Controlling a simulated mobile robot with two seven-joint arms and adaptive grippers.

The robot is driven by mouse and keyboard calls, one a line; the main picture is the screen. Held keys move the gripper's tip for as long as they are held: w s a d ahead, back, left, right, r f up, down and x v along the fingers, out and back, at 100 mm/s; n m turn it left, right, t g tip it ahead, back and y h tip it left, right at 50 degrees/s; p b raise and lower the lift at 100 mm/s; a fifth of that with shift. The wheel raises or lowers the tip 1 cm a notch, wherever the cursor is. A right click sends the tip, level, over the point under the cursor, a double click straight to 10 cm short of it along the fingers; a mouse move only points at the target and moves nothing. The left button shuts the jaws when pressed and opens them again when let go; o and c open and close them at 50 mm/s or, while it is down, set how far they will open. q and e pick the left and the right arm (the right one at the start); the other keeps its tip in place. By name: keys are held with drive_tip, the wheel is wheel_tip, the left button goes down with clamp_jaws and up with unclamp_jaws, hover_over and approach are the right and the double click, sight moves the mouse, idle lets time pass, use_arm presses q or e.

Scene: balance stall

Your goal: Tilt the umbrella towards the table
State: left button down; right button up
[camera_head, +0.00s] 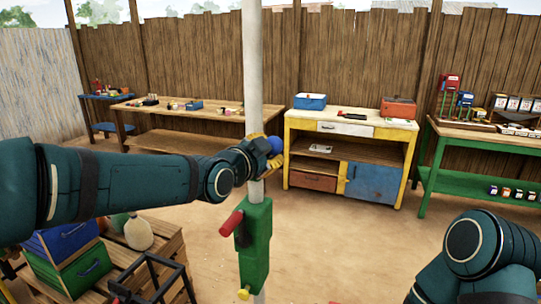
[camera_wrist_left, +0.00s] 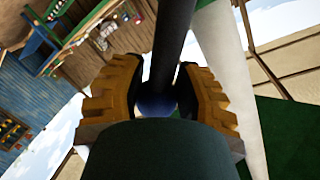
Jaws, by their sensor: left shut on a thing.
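The umbrella's white pole (camera_head: 252,60) stands upright in the middle of the head view; its canopy is out of view. A green box (camera_head: 255,245) on the pole carries a red handle (camera_head: 231,223) and a small yellow knob (camera_head: 244,294). My left gripper (camera_head: 271,154) is at the pole above this box, shut on a blue ball knob (camera_head: 277,145). In the left wrist view, its yellow-backed fingers (camera_wrist_left: 161,98) close around the blue knob (camera_wrist_left: 156,104), with a dark rod (camera_wrist_left: 173,45) beyond and the white pole (camera_wrist_left: 228,75) beside. My right gripper is not in view.
A wooden table (camera_head: 225,117) stands behind to the left, a yellow-and-white workbench (camera_head: 355,127) behind the pole to the right, and a green-framed table (camera_head: 483,142) farther right. A crate stand (camera_head: 165,250) is at lower left. Sandy floor lies clear between.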

use_arm(q)
drive_tip(key=shift+s+d+m, duration=0.1)
drive_tip(key=shift+d+m, duration=0.2)
drive_tip(key=shift+m, duration=0.1)
drive_tip(key=shift+c, duration=2.3)
unclamp_jaws()
drive_tip(key=shift+d, duration=0.15)
drive_tip(key=shift+f, duration=0.1)
drive_tip(key=v, duration=1.2)
